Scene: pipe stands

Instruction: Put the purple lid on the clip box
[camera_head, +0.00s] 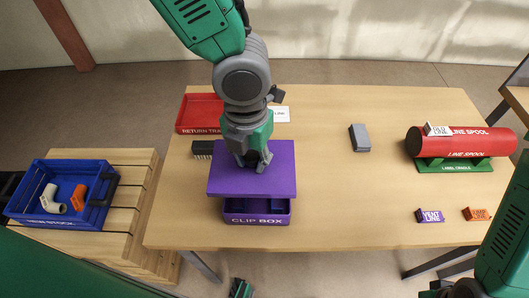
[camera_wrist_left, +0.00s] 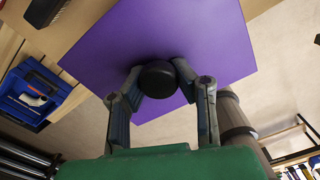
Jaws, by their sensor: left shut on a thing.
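The purple lid (camera_head: 225,181) is a flat plate, held up by my left gripper (camera_head: 254,163). In the left wrist view the fingers of my left gripper (camera_wrist_left: 160,85) are shut on the lid's round black knob (camera_wrist_left: 158,79), and the lid (camera_wrist_left: 215,45) spreads behind it. The purple clip box (camera_head: 257,219) stands on the table under the lid's front edge. A gap shows between lid and box, with blue contents in view. The lid hides the back of the box. My right arm shows at the lower right, but its gripper is out of view.
A red return tray (camera_head: 200,112) and a dark brush-like block (camera_head: 203,150) are behind the lid. A blue bin (camera_head: 62,190) stands left.

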